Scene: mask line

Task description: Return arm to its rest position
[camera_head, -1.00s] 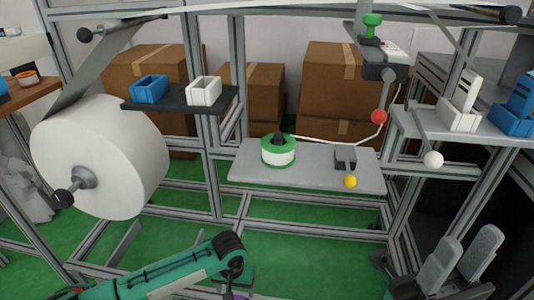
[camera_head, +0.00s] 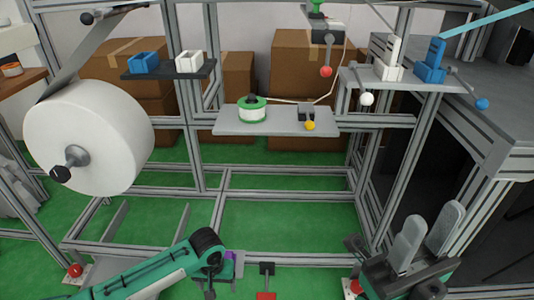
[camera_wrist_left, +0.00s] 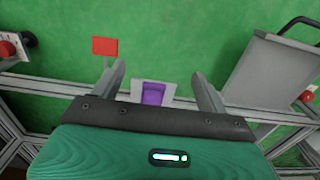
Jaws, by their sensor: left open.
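My left arm (camera_head: 150,272) is green and comes in low from the left, its dark end joint (camera_head: 207,245) near the bottom middle of the head view. In the left wrist view, my left gripper (camera_wrist_left: 160,80) is open and empty, its two grey fingers apart. Past them is a small grey holder with a purple inside (camera_wrist_left: 153,94), which looks apart from the fingers. My right gripper (camera_head: 430,222) is at the lower right of the head view, its two grey fingers upright with a gap between them and nothing in it.
A metal frame carries a large white roll (camera_head: 105,140) at left. A grey shelf (camera_head: 290,128) holds a green-and-white spool (camera_head: 252,110). Blue and white holders stand on higher shelves. A red plate (camera_wrist_left: 105,46) and a grey panel (camera_wrist_left: 268,70) flank the left gripper. Green floor is open in the middle.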

